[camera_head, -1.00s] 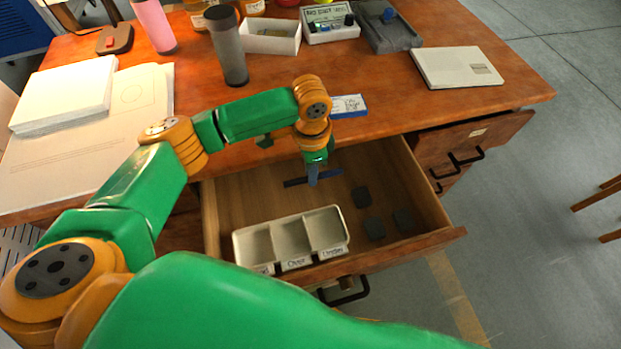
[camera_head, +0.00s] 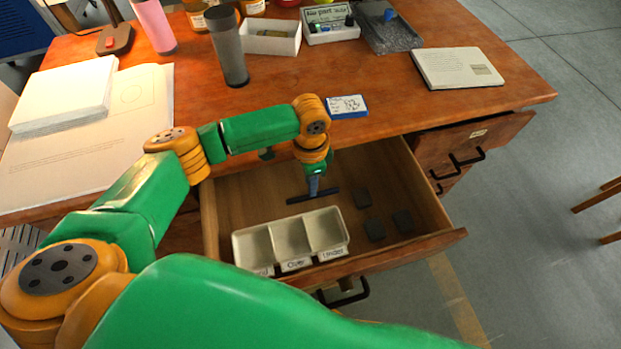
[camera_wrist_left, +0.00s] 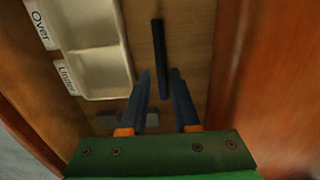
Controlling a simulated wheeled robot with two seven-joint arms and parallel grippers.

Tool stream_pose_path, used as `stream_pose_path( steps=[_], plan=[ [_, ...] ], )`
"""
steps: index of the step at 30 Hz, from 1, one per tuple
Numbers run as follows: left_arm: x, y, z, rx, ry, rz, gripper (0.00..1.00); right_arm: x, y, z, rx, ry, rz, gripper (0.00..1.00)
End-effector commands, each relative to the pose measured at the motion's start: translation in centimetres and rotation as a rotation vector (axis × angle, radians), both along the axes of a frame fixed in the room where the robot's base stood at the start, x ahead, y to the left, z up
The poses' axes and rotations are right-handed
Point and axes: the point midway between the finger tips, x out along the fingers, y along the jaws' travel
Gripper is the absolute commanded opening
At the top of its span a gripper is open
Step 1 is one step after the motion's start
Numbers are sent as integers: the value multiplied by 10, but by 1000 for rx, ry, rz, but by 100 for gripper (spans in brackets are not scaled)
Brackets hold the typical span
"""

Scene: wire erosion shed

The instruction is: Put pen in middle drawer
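The open middle drawer (camera_head: 240,192) has a bare wooden floor and juts out from the desk front. A dark pen (camera_head: 296,200) lies crosswise in it, behind the white tray. My left gripper (camera_head: 313,193) reaches down into the drawer over the pen. In the left wrist view, the two fingers of my left gripper (camera_wrist_left: 160,72) are apart, and the pen (camera_wrist_left: 158,40) lies between and beyond them with narrow gaps on both sides. The pen appears to rest on the drawer floor. My right gripper is out of view.
A white compartment tray (camera_head: 291,217) with labels stands at the drawer's front left. Several dark square pieces (camera_head: 375,229) lie to its right. A blue-edged card box (camera_head: 347,107) sits at the desk edge above the drawer. A grey tumbler (camera_head: 230,50) stands farther back.

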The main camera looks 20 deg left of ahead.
Motion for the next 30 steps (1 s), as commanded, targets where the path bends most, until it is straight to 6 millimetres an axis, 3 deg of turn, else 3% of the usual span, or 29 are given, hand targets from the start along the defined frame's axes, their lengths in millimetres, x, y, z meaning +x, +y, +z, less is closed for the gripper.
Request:
stream_pose_path(
  steps=[8,18,21,30],
  plan=[
    [1,0,7,1,-3,0,30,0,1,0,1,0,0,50],
    [2,0,102,-2,-4,0,30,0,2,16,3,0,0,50],
    [2,0,120,-1,-3,1,30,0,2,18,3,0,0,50],
    [1,0,133,0,0,1,30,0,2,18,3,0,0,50]
  ],
)
